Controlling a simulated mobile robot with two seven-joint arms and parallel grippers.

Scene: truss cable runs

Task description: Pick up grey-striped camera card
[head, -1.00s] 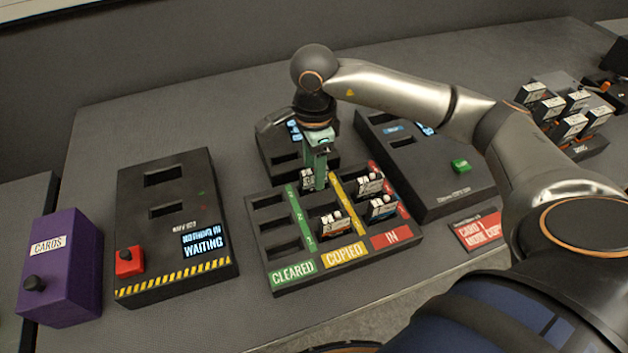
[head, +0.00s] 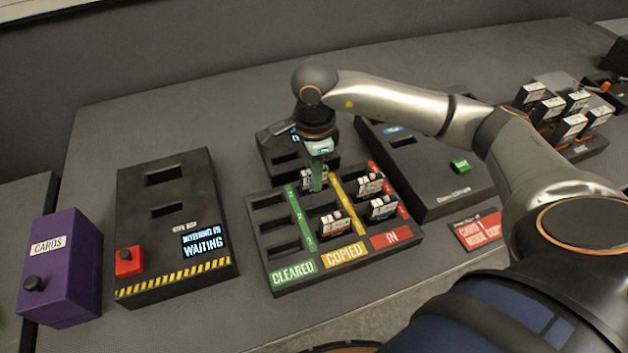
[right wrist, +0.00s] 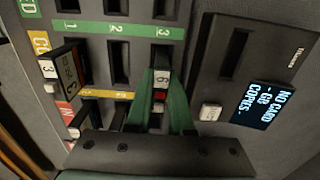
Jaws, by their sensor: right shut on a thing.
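My right gripper (head: 317,181) points down at the far end of the COPIED column of the card tray (head: 285,284). In the right wrist view its green fingers (right wrist: 160,88) are shut on a card (right wrist: 162,78) with a white label that reads 6. The card is low in the tray, by the slot marked 3. I cannot make out a grey stripe on it. Another card (head: 335,222) stands in the near COPIED slot. Two more cards, one farther back (head: 370,184) and one nearer (head: 383,207), stand in the IN column. My left gripper is not in view.
A reader box with a WAITING screen (head: 205,243) and a purple CARDS box (head: 62,270) stand at left. A small screened box (head: 283,162) is just behind the tray. A box with a green button (head: 460,166) and a rack of several cards (head: 568,128) are at right.

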